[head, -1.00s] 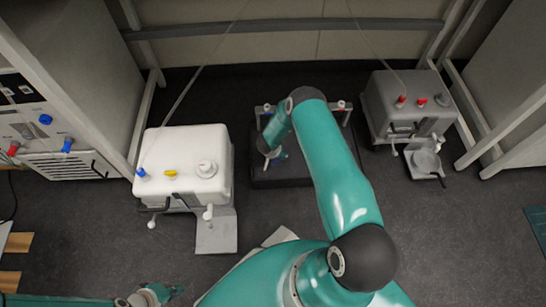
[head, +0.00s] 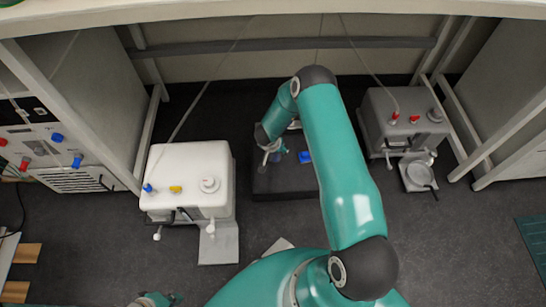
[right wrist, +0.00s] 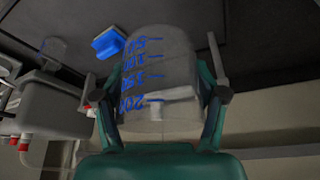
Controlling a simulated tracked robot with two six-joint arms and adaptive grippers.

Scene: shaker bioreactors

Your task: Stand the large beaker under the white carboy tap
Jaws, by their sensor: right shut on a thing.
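The white carboy (head: 180,170) stands at left, its tap (head: 210,228) above a grey plate (head: 219,250). In the right wrist view, my right gripper (right wrist: 160,97) is shut around the sides of the clear large beaker (right wrist: 160,60) with blue volume marks. That view is upside down, and the beaker looks upright. In the head view, my right gripper (head: 268,148) is over the dark mat right of the white carboy, and the beaker is mostly hidden. My left gripper (head: 158,300) is at the bottom edge, partly cut off; its opening is unclear.
A grey carboy (head: 395,115) with red caps and a small tray (head: 418,177) stands at the right. A blue object (head: 305,157) lies on the dark mat (head: 285,183) beside my right gripper. Frame posts flank the area.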

